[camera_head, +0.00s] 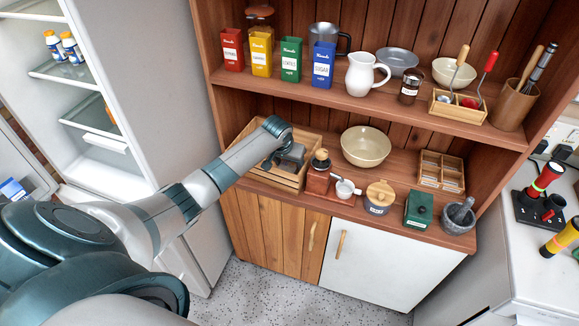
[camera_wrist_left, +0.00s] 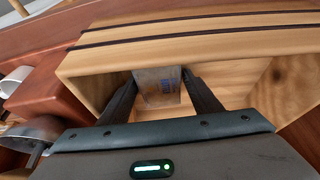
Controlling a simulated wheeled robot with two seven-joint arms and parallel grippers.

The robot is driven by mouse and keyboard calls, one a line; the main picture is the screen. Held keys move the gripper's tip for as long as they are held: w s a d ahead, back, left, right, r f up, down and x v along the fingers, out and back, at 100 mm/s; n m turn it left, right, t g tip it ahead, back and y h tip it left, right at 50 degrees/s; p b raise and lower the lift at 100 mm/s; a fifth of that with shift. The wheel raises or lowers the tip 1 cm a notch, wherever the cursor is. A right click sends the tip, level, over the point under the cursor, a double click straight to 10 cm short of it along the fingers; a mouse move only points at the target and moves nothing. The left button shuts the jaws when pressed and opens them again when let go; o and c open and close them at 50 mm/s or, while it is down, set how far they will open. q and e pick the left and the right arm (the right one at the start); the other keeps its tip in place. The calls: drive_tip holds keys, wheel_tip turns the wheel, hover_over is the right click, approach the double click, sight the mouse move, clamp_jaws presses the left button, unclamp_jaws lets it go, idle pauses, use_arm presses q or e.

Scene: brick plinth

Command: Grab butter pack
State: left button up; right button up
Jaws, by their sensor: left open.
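The wooden box (camera_head: 262,184) stands on the lower shelf in the head view, where I cannot make out the pack. My left gripper (camera_head: 290,160) reaches over this box. In the left wrist view its two dark fingers (camera_wrist_left: 160,76) are open, one on each side of the pack. I cannot tell whether either finger touches it. My right gripper is not in view.
A brown grinder (camera_head: 318,178) stands just right of the box, with a beige bowl (camera_head: 365,147) further right. The upper shelf (camera_head: 340,96) with canisters is above my arm. The open fridge (camera_head: 100,100) is at left. The box walls are close around my fingers.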

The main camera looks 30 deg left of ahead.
sight(290, 163)
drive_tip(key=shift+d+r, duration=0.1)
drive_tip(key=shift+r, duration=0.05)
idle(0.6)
use_arm(q)
drive_tip(key=shift+f, duration=0.1)
drive_tip(key=c, duration=1)
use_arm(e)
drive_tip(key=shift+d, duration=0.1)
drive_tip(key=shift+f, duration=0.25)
use_arm(q)
drive_tip(key=shift+r, duration=0.55)
wheel_tip(290, 163, up, 11)
drive_tip(key=b, duration=0.2)
drive_tip(key=s+d+b, duration=0.1)
drive_tip(key=s, duration=0.8)
drive_tip(key=s+d+b, duration=0.2)
drive_tip(key=s, duration=0.6)
drive_tip(key=shift+s+d, duration=0.25)
drive_tip(key=shift+s, duration=0.1)
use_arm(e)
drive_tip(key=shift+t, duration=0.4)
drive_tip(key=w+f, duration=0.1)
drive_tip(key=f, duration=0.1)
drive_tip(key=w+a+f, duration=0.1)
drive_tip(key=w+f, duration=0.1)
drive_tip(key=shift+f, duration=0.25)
